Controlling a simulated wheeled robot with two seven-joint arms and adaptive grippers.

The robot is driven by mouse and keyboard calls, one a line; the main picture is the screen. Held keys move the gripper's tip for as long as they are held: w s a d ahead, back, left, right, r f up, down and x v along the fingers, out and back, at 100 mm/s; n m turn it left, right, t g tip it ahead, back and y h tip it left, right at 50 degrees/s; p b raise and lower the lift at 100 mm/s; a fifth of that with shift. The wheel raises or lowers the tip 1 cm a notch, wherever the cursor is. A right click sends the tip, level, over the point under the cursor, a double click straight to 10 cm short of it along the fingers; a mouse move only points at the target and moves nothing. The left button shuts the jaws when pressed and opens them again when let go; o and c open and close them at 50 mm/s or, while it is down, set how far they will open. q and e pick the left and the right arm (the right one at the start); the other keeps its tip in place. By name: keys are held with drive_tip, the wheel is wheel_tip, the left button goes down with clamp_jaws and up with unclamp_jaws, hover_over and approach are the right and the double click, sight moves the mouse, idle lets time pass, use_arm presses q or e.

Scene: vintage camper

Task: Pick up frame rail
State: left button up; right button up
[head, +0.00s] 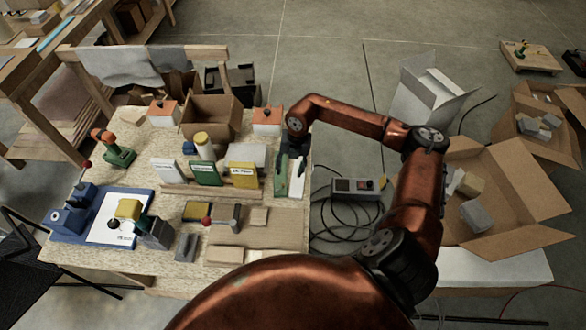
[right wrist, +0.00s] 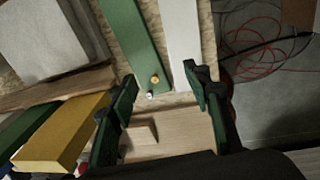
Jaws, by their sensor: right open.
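Two long flat rails lie side by side near the right edge of the work table (head: 150,275). One is a green rail (head: 281,176) and the other a white rail (head: 297,180); I cannot tell which is the frame rail. In the right wrist view the green rail (right wrist: 133,40) carries two small round studs at its near end, and the white rail (right wrist: 180,38) runs beside it. My right gripper (head: 291,155) is over the rails, pointing down. In the wrist view its fingers (right wrist: 160,88) are spread apart with nothing held between them. My left gripper is out of view.
Labelled upright blocks, including a yellow one (head: 243,175), stand left of the rails. A cardboard box (head: 211,115) sits at the back. A grey control box (head: 355,188) with cables lies on the floor at right, near an open carton (head: 510,195).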

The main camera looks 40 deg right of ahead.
drive_tip(key=shift+m+g+h, duration=0.3)
drive_tip(key=shift+h, duration=0.5)
drive_tip(key=d, duration=0.4)
drive_tip(key=shift+w+d+r, duration=0.25)
drive_tip(key=shift+w, duration=0.05)
drive_tip(key=shift+w+d+f, duration=0.1)
drive_tip(key=shift+w+f, duration=0.05)
drive_tip(key=shift+f, duration=0.75)
drive_tip(key=shift+s+f+p, duration=0.2)
drive_tip(key=shift+f+p, duration=0.2)
drive_tip(key=shift+f, duration=0.1)
wheel_tip(320, 180, down, 4)
drive_tip(key=shift+w+r+p, duration=0.1)
drive_tip(key=shift+r+p, duration=0.05)
drive_tip(key=shift+p, duration=0.35)
drive_tip(key=shift+d+f, duration=0.1)
drive_tip(key=shift+f, duration=0.35)
drive_tip(key=shift+c, duration=0.3)
drive_tip(key=c, duration=0.9)
